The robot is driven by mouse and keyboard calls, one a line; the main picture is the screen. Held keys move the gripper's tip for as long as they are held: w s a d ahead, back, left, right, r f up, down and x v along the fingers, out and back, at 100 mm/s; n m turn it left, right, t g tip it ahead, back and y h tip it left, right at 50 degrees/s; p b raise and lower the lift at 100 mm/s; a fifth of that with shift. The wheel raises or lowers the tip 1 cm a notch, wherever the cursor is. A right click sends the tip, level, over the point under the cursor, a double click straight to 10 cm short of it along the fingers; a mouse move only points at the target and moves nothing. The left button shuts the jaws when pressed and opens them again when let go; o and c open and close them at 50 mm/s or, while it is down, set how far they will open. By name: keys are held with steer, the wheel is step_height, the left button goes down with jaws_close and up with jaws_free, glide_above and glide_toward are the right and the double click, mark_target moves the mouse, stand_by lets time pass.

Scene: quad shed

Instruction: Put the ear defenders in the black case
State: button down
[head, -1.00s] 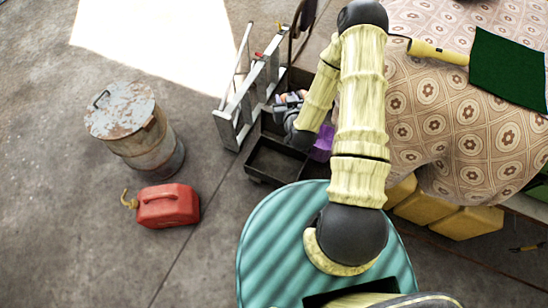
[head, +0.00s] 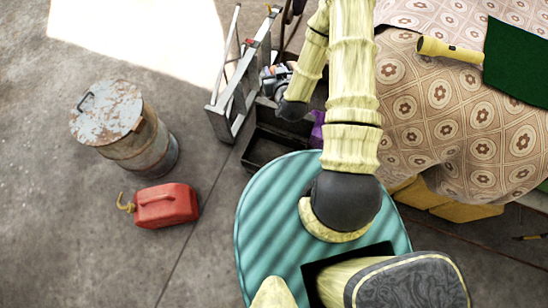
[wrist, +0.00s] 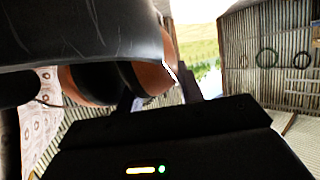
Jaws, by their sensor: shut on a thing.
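My gripper (wrist: 160,95) is shut on the ear defenders (wrist: 100,85), which fill the upper left of the wrist view: a black band and brown-orange cups with dark cushions. In the head view my gripper (head: 276,75) is small, beyond my dark wrist, and the ear defenders cannot be made out clearly there. A dark open box on the floor (head: 270,150), which looks like the black case, lies just below my wrist in the picture. Its near part looks empty; its far part is hidden by my arm. The gripper's height above it cannot be told.
A metal stepladder (head: 238,95) stands close left of the box. A purple thing (head: 317,130) is to its right. A table with patterned cloth (head: 440,110) bears a yellow torch (head: 450,50). A rusty drum (head: 125,125) and red fuel can (head: 165,205) stand left, with clear floor between.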

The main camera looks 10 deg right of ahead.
steer(key=w+a+f+n+y+b, duration=0.2)
steer(key=w+f+b, duration=0.1)
steer(key=f+b, duration=1.6)
steer(key=w+a+f+n+g+y+b, duration=0.1)
steer(key=w+f+n+y+b, duration=0.1)
steer(key=f+b, duration=1.8)
steer(key=w+a+f+n+g+y+b, duration=0.1)
steer(key=w+a+f+n+y+b, duration=0.1)
steer(key=f+b, duration=1.8)
step_height(320, 180, down, 4)
steer(key=shift+w+a+r+y, duration=0.3)
steer(key=shift+w+y, duration=0.3)
steer(key=shift+w, duration=0.25)
step_height(320, 180, down, 14)
steer(key=b, duration=0.6)
steer(key=shift+r+b, duration=0.2)
steer(key=shift+b, duration=0.1)
steer(key=b, duration=0.3)
glide_above(262, 152)
step_height(262, 152, down, 5)
steer(key=shift+d+r, duration=0.15)
steer(key=shift+r, duration=0.1)
